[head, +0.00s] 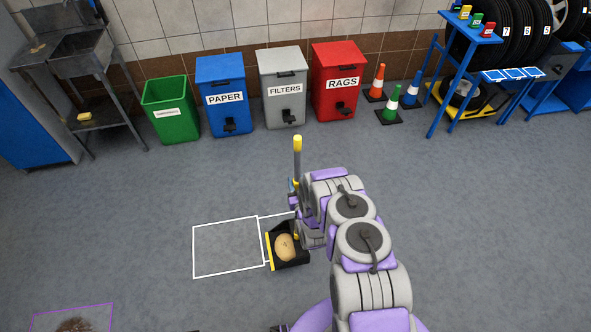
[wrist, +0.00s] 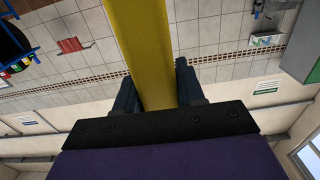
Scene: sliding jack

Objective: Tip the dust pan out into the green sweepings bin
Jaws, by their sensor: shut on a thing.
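The dust pan (head: 295,257) is black with a yellow front lip and a tall upright handle with a yellow top. A tan rounded heap (head: 285,247) lies in it. My gripper (head: 294,189) is shut on the handle. In the wrist view the yellow handle (wrist: 140,45) runs between the two dark fingers of my gripper (wrist: 158,80). I cannot tell whether the pan touches the floor. The green sweepings bin (head: 172,122) stands open-topped at the back left, well apart from the pan. Its inside floor is hidden.
Blue PAPER (head: 222,112), grey FILTERS (head: 284,108) and red RAGS (head: 338,104) bins stand right of the green one. A metal sink bench (head: 85,60) is left. Cones (head: 391,99) stand right. White floor outlines (head: 228,245) lie by the pan. Floor between pan and bins is clear.

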